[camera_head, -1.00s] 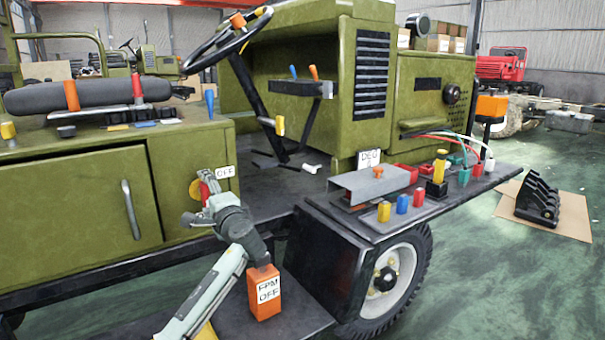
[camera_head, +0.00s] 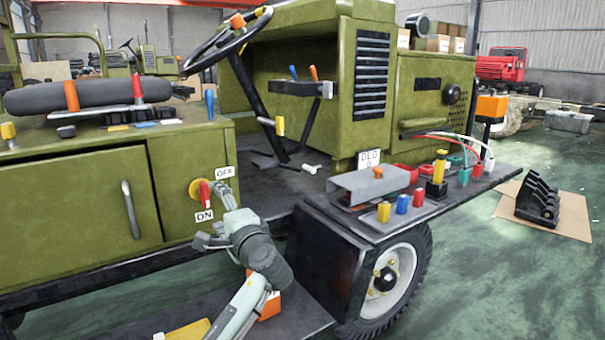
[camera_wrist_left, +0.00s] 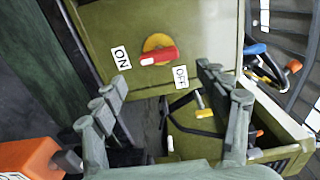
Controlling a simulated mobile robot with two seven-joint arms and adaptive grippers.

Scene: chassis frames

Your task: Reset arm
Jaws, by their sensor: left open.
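My left gripper (camera_head: 212,215) is open and empty, just to the right of and below the red switch handle (camera_head: 205,194). In the left wrist view its two spread fingers (camera_wrist_left: 162,95) stand short of the panel, apart from the handle (camera_wrist_left: 158,57). The handle sits on a yellow round plate (camera_head: 195,189) on the olive side panel. An OFF label (camera_head: 225,172) is above right of it and an ON label (camera_head: 204,216) is below. My right gripper is not in view.
An orange box (camera_head: 270,306) on the black step is partly hidden behind my left arm. A dark shelf (camera_head: 330,212) with coloured plugs and a metal cover juts out to the right above the wheel (camera_head: 385,280).

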